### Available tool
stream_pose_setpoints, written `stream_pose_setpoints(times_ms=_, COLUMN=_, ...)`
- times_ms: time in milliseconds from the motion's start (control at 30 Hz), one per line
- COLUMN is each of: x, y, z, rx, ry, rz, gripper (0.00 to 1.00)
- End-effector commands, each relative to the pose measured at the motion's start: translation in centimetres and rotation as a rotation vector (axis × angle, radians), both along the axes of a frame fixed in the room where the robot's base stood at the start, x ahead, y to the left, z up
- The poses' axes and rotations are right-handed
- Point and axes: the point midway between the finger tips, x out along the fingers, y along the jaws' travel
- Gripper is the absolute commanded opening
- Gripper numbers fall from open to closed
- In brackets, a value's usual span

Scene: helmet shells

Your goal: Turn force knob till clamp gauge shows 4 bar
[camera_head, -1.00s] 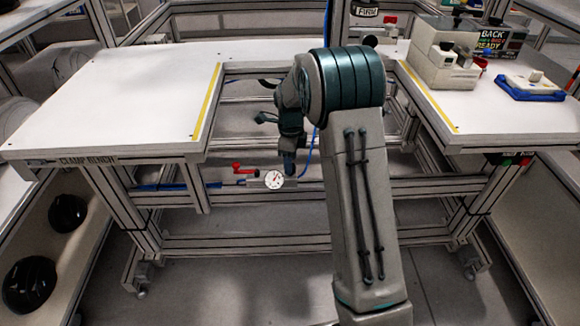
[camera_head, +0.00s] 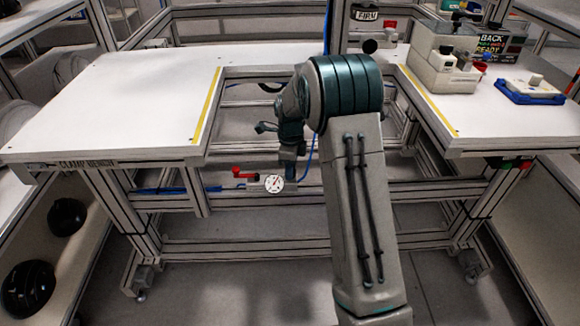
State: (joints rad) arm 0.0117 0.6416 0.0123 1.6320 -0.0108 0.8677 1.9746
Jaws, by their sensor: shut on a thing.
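The clamp gauge (camera_head: 273,184), a small round white dial with a dark needle, is on the rail below the gap in the bench. The needle leans up and to the right, but its numbers are too small to read. My gripper (camera_head: 289,174) points down just right of and behind the dial, at the regulator body. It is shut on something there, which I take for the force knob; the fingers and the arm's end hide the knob.
A red lever (camera_head: 244,173) sits left of the gauge, with blue air hose (camera_head: 165,190) along the rail. The white bench top (camera_head: 130,95) is clear on the left. At right stand a grey fixture (camera_head: 440,65) and a blue tray (camera_head: 528,95). Dark helmet shells (camera_head: 66,216) lie lower left.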

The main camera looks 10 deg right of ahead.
Motion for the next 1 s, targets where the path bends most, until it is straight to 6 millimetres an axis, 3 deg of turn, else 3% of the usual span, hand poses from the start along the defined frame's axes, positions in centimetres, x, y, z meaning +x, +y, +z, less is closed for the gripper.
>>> stream_pose_setpoints(times_ms=267, x=0.03, y=-0.01, z=0.25, rx=0.0, ry=0.0, rz=0.154, gripper=0.07)
stream_pose_setpoints(times_ms=1000, x=0.03, y=0.02, z=0.13, rx=0.001, ry=0.0, rz=0.811, gripper=0.07)
